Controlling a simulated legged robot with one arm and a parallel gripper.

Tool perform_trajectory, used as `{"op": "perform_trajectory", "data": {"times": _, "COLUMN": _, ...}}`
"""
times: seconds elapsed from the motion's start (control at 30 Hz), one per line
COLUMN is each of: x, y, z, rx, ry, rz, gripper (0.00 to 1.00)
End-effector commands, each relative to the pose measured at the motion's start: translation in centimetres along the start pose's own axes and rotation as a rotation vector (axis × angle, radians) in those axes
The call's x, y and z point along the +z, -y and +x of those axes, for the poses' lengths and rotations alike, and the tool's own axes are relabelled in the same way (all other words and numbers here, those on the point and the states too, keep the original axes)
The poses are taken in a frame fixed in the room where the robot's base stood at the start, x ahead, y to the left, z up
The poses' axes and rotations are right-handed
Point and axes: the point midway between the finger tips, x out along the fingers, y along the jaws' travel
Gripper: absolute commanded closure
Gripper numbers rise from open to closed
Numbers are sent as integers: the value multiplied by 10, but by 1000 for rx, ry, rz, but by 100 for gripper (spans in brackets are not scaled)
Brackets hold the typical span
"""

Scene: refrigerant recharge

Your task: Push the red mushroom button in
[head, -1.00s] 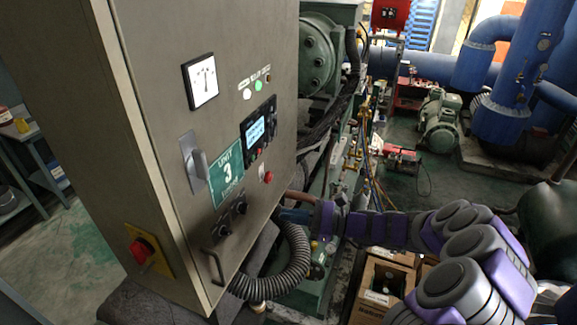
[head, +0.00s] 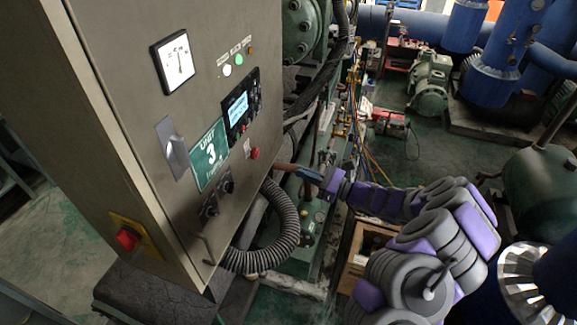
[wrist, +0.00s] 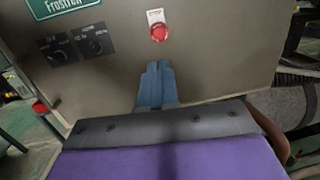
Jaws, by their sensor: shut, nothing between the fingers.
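The red mushroom button (head: 254,153) sits on the front of the grey control cabinet (head: 150,110), right of the green "3" sign. In the wrist view the button (wrist: 158,33) is at the upper middle, with a white label above it. My gripper (head: 312,176) is right of the button and slightly below it in the head view, apart from the panel. In the wrist view my gripper (wrist: 158,68) points at the panel just below the button, its blue fingers together and empty. Nothing hides the button.
Two black knobs (wrist: 75,43) are left of the button in the wrist view. A red rotary switch (head: 127,239) on a yellow plate is low on the cabinet. A ribbed hose (head: 280,235) and pipework run beside the cabinet. A cardboard box (head: 354,258) is below my arm.

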Motion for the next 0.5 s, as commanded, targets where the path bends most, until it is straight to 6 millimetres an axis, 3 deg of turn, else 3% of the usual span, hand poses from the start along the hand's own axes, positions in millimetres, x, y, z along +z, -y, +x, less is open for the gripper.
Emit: {"op": "perform_trajectory", "data": {"times": 0.5, "x": 0, "y": -2, "z": 97, "rx": 4, "ry": -2, "rz": -2, "gripper": 100}}
